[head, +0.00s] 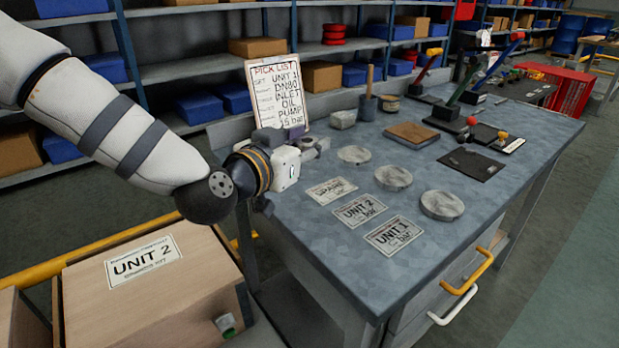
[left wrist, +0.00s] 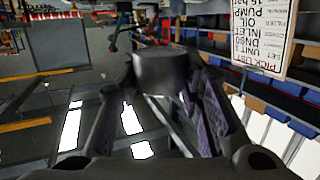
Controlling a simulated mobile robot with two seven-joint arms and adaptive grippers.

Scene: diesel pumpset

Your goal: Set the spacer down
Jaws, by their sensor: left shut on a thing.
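My left gripper (head: 311,147) is at the left end of the blue-grey bench (head: 330,235), in front of the pick list. In the left wrist view its fingers (left wrist: 161,88) are shut on a short dark cylinder, the spacer (left wrist: 162,66). In the head view the spacer is too small and hidden to make out clearly. The gripper appears to be above the bench top. Three round grey discs lie on the bench: a back one (head: 354,154), a middle one (head: 393,177) and a front one (head: 442,205). My right gripper is not in view.
Cards marked UNIT 2 (head: 359,210) and UNIT 1 (head: 393,235) lie before the discs, beside a third card (head: 331,191). The pick list (head: 277,92) stands behind my gripper. A brown board (head: 411,135) and a black mat (head: 471,164) lie farther right. A wooden UNIT 2 crate (head: 190,285) stands front left.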

